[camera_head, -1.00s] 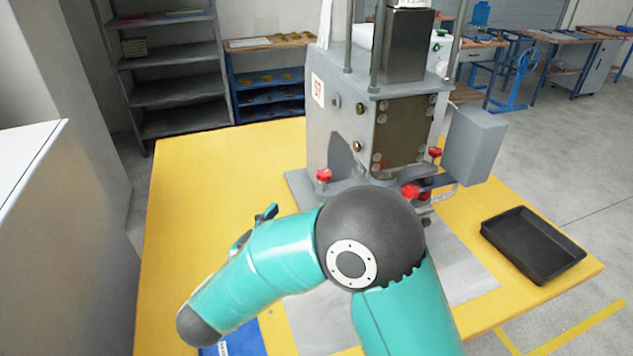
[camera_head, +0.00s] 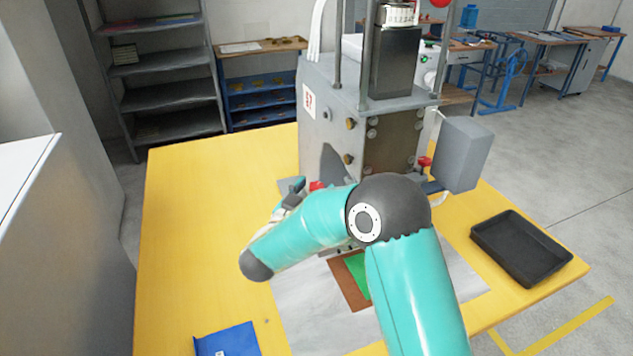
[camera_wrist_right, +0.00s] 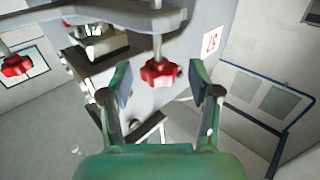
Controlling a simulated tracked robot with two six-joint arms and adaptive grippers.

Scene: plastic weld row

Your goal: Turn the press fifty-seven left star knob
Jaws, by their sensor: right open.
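The press (camera_head: 340,120) with a red 57 on its side stands on the yellow table. Its left star knob (camera_head: 317,186) is red and partly hidden behind my right arm in the head view. In the right wrist view that red knob (camera_wrist_right: 160,73) lies between the two fingers of my right gripper (camera_wrist_right: 163,82), which are open on either side and look apart from it. In the head view the right gripper (camera_head: 290,193) is beside the knob, at its left. A second red star knob (camera_wrist_right: 17,66) shows at the left of the wrist view. My left gripper is not in view.
A black tray (camera_head: 528,250) sits at the table's right. A blue item (camera_head: 228,341) lies at the front left. A brown and green piece (camera_head: 350,283) lies on the grey sheet, partly behind my arm. The table's left side is clear.

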